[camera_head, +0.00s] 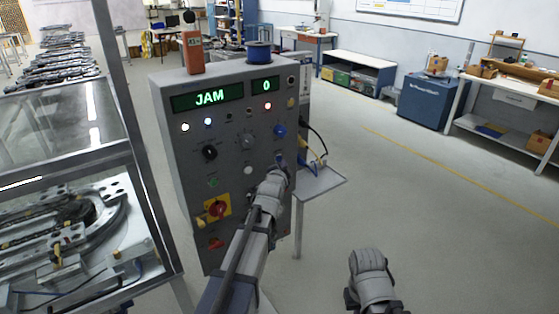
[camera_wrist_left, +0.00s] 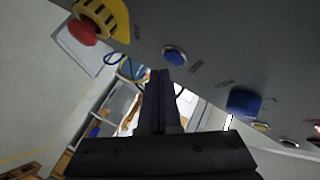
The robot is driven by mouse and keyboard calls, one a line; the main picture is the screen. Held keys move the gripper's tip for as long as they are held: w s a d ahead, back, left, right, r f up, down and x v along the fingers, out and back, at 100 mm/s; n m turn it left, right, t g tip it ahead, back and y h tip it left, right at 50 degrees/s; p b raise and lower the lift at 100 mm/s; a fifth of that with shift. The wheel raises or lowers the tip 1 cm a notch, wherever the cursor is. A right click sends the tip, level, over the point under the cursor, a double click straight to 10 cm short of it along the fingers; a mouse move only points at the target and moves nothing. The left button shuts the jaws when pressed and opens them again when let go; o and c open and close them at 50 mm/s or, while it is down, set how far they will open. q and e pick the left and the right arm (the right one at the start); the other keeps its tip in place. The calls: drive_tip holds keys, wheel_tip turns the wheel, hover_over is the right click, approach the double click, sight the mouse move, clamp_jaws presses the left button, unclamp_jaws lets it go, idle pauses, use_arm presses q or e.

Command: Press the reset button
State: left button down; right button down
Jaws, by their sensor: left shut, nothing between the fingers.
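The grey control cabinet (camera_head: 228,125) has a green display reading JAM and a smaller one reading 0. My left gripper (camera_head: 280,161) is close to the panel's right side, just below a blue knob (camera_head: 280,131). In the left wrist view its fingers (camera_wrist_left: 160,73) are shut and empty, with their tips just beside a round blue button (camera_wrist_left: 174,55). I cannot tell whether they touch it. This may be the reset button; the labels are too small to read. In the head view my gripper and arm cover that part of the panel.
The blue knob (camera_wrist_left: 243,102) is on the other side. A small side shelf (camera_head: 318,182) stands right of the cabinet. A machine frame (camera_head: 140,200) stands left. Open floor lies right.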

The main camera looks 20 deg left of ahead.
use_arm(q)
drive_tip(key=shift+w+a, duration=0.1)
drive_tip(key=shift+w+a, duration=0.2)
drive_tip(key=shift+a, duration=0.05)
idle(0.3)
drive_tip(key=shift+w+a, duration=0.25)
drive_tip(key=shift+a, duration=0.1)
idle(0.8)
drive_tip(key=shift+s+d, duration=0.55)
drive_tip(key=shift+d, duration=0.1)
drive_tip(key=shift+s+d, duration=0.8)
drive_tip(key=shift+d, duration=0.2)
drive_tip(key=shift+s+d, duration=0.75)
drive_tip(key=shift+d, duration=0.25)
